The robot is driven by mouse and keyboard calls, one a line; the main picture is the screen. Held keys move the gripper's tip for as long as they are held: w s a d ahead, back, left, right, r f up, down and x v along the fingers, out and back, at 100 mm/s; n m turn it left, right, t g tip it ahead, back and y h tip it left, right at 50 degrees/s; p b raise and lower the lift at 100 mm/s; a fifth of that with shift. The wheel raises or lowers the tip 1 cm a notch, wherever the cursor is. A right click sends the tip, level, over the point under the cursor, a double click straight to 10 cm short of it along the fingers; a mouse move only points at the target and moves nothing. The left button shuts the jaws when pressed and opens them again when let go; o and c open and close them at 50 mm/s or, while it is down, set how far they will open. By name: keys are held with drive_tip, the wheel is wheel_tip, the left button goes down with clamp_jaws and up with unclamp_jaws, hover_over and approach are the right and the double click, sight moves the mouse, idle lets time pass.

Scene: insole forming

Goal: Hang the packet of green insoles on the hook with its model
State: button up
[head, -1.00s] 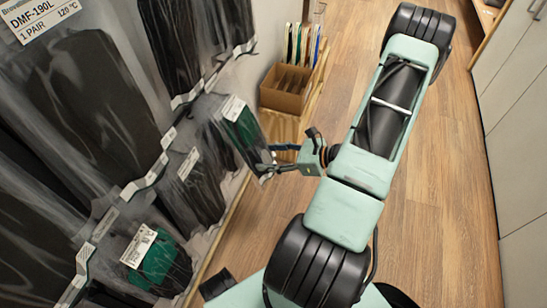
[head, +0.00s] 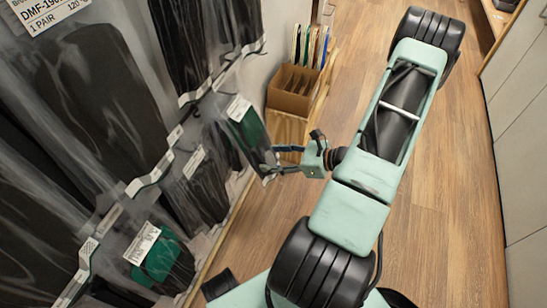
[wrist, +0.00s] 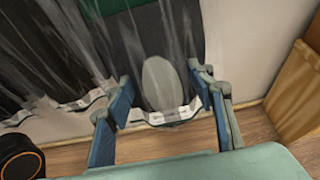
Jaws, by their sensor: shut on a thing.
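A clear packet with a green and black insole (head: 247,128) and a white label hangs upright at the right end of the packet wall in the head view. My gripper (head: 278,160) is shut on its lower edge. In the wrist view the packet (wrist: 163,80) fills the space between my two blue-grey fingers (wrist: 160,108), with green at its top and a pale oval near its lower strip. Another packet with green (head: 158,260) hangs at the lower left among dark packets. I cannot tell whether the held packet's top is on a hook.
Dark insole packets (head: 100,85) crowd the wall at left, some with thin prongs near their white strips. The wooden floor (head: 455,190) is open; pale cabinets (head: 520,130) line the right.

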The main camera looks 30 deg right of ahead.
drive_tip(key=shift+f, duration=0.1)
drive_tip(key=o, duration=1.3)
drive_tip(key=v, duration=1.2)
